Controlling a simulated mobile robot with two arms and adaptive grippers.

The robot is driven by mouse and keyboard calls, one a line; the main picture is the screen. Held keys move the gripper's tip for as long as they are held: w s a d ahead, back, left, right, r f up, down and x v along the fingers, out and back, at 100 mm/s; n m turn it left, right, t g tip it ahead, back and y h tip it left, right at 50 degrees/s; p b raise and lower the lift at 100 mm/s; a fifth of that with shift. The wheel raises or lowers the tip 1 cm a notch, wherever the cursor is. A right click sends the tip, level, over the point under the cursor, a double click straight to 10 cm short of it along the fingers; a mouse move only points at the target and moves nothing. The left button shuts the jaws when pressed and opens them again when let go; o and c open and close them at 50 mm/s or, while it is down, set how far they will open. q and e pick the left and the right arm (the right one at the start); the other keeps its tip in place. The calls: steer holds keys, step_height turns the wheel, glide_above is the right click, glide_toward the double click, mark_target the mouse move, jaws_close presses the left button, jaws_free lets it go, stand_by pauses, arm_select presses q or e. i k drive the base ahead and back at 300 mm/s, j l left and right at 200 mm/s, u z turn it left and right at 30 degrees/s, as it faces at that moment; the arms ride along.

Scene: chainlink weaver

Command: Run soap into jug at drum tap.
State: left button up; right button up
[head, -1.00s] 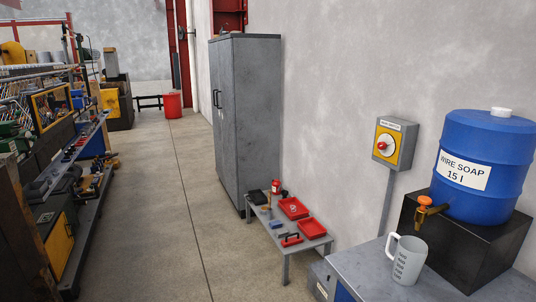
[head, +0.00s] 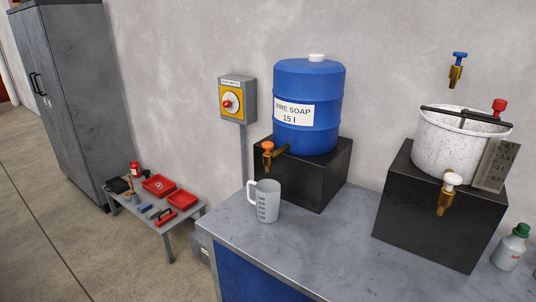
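The blue drum (head: 310,92), labelled "WIRE SOAP 15 l", stands on a black block (head: 318,180) at the back of the bench. Its brass tap with an orange knob (head: 268,148) points out to the left front of the block. The grey jug (head: 267,203) with printed level marks stands upright on the bench, below and close to the tap, its handle to the left. I cannot tell if the jug is directly under the spout, and its inside is hidden. No flow shows. Neither gripper is in view.
A white speckled pot (head: 450,145) with a white-knobbed tap (head: 449,188) stands on another black block (head: 430,220). A green-capped bottle (head: 511,248) is at the right. A low table (head: 193,210) holds red trays. The bench front (head: 310,250) is clear.

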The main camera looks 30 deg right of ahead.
mark_target(267, 145)
steer(key=i+j+z, duration=0.1)
steer(key=z, duration=0.3)
steer(key=i+j+z, duration=0.15)
steer(key=z, duration=0.3)
steer(key=i+j+z, duration=0.1)
steer(key=z, duration=0.3)
steer(key=i+j+z, duration=0.1)
steer(key=j, duration=0.35)
steer(key=i+j+z, duration=0.1)
steer(key=j, duration=0.35)
steer(key=i+j+z, duration=0.15)
steer(key=j, duration=0.35)
steer(key=i+j+z, duration=0.1)
steer(key=j, duration=0.35)
steer(key=i+j+z, duration=0.1)
steer(key=j, duration=0.7)
steer(key=i+j, duration=0.1)
steer(key=j, duration=0.2)
